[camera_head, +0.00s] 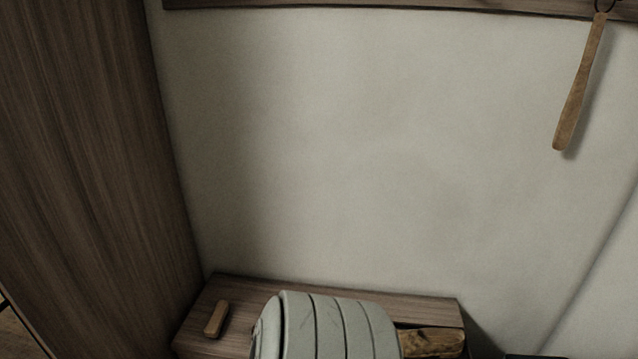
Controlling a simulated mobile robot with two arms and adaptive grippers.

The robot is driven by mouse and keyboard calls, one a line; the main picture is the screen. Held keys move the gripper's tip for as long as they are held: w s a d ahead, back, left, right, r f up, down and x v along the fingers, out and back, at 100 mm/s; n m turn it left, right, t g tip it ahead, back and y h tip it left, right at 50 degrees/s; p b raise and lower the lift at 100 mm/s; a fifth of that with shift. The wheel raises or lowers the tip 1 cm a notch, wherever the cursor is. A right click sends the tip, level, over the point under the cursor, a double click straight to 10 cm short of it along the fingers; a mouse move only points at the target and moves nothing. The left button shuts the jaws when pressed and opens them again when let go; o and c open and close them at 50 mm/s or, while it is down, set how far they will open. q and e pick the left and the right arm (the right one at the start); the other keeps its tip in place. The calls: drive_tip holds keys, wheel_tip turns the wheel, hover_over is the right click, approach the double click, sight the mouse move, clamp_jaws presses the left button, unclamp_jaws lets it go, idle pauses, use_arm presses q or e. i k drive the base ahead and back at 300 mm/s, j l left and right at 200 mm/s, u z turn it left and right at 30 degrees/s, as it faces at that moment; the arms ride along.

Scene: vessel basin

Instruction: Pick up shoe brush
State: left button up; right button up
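A small wooden shoe brush (216,319) lies near the left end of a low wooden bench top (240,292), at the bottom of the head view. Its wooden back faces up; its bristles cannot be made out. It lies apart from the large pale grey ribbed object to its right. Neither of my grippers shows in this view.
The pale grey ribbed object (335,328) covers the bench's middle; its lower part is cut off. A brown wooden piece (432,342) is right of it. A tall wooden panel (85,150) stands left. A wooden shoehorn-like tool (580,85) hangs at upper right.

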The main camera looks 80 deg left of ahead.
sight(213, 330)
drive_tip(key=u, duration=3.55)
